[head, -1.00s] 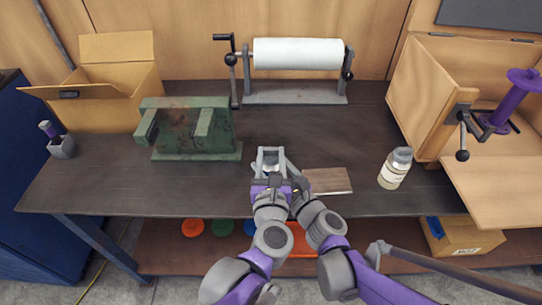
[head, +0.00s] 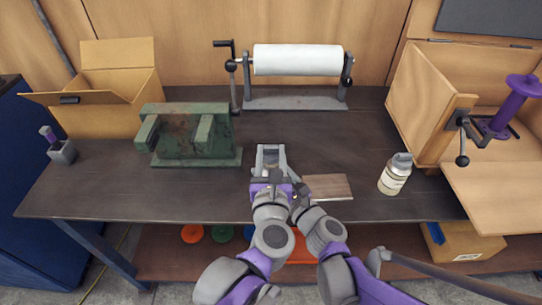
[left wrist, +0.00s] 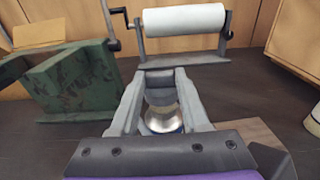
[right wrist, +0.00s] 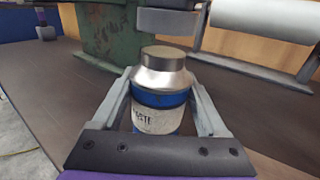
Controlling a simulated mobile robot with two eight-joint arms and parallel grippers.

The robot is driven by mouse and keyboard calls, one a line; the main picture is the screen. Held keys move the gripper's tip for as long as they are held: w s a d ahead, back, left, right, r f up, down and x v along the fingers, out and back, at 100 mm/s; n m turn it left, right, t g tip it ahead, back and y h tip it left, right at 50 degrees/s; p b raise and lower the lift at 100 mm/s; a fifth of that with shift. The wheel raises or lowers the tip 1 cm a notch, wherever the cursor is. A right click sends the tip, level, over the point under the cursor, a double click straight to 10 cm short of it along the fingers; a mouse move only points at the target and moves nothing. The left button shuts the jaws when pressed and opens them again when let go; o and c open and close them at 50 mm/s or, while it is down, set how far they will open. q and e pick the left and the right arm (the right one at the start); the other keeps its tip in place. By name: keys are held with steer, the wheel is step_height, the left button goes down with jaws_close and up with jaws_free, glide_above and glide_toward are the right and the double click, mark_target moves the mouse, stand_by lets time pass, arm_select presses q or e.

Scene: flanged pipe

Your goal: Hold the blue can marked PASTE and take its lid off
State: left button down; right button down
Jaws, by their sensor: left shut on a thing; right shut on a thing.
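The blue can (right wrist: 160,112) has a white label, partly hidden but ending in "STE", and a shiny silver shoulder. It stands upright between the fingers of my right gripper (right wrist: 160,105), which is shut on it. In the left wrist view the can's silver top (left wrist: 163,118) shows below my left gripper (left wrist: 160,80). My left gripper is shut on a grey piece (left wrist: 160,84), which looks like the lid. In the right wrist view this piece (right wrist: 168,22) appears just above the can's top, with a narrow gap. In the head view my arms mostly hide the can.
A green vise (head: 195,135) stands left on the bench (head: 100,190); a white roll on a stand (head: 297,60) is behind. A wooden board (head: 328,187) lies just right of my grippers. A pale jar (head: 395,174) and an open wooden cabinet (head: 418,95) are farther right.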

arm_select(q)
steer(key=shift+r, duration=1.6)
arm_select(e)
jaws_free()
arm_select(q)
steer(key=shift+r, duration=0.2)
arm_select(e)
steer(key=v, duration=1.1)
steer(key=shift+s+d, duration=0.1)
steer(key=shift+s, duration=0.05)
steer(key=shift+s+d, duration=0.2)
steer(key=shift+s, duration=0.1)
steer(key=shift+f, duration=0.1)
